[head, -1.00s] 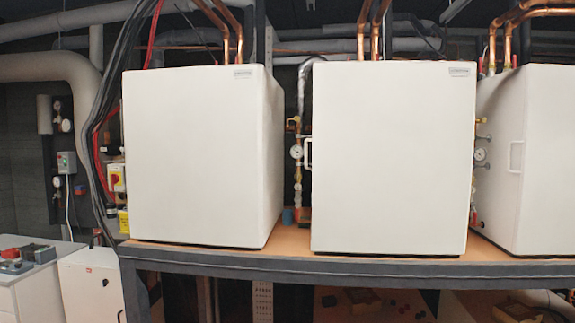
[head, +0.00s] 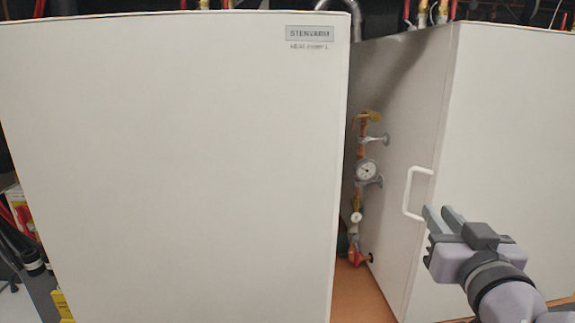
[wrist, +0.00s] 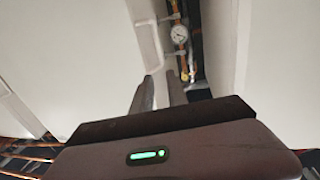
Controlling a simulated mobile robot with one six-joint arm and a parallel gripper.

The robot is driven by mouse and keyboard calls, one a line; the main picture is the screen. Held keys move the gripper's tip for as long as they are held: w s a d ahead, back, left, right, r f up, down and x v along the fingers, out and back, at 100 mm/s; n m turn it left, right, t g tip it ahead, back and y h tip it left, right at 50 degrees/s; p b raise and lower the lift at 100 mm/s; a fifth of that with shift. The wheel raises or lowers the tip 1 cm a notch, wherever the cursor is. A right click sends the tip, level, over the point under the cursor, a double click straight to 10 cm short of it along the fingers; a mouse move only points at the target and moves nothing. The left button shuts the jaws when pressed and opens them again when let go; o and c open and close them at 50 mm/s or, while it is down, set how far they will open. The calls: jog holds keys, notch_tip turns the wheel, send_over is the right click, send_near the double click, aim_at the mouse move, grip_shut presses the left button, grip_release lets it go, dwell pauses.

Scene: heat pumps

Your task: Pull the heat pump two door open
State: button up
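The heat pump two cabinet (head: 500,150) appears to be the white one at right in the head view, its own label not visible. Its door looks shut. A white bar handle (head: 410,193) is near its left edge. My gripper (head: 441,217) is just right of and below the handle in the picture, its fingers apart and empty. The wrist view looks turned over: the fingers (wrist: 160,92) point toward a pale handle-like bar (wrist: 146,42) on the left cabinet. Contact with it cannot be told. The handle is not between the fingers.
Another white cabinet (head: 180,170), with a "STENWARM" label (head: 309,33), fills the left of the head view. Between the cabinets are a gauge (head: 366,170), valves and copper pipework above an orange-brown tabletop (head: 358,297). The gap is narrow.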

aim_at(409, 181)
jog(key=w, duration=0.4)
jog(key=w+d, duration=0.1)
jog(key=w, duration=0.4)
jog(key=w+d+p, duration=0.1)
jog(key=w, duration=0.4)
jog(key=shift+d+f, duration=0.1)
jog(key=shift+d, duration=0.1)
jog(key=shift+w+f, duration=0.1)
jog(key=shift+w, duration=0.5)
jog(key=shift+s, duration=0.15)
jog(key=shift+c, duration=0.7)
grip_shut()
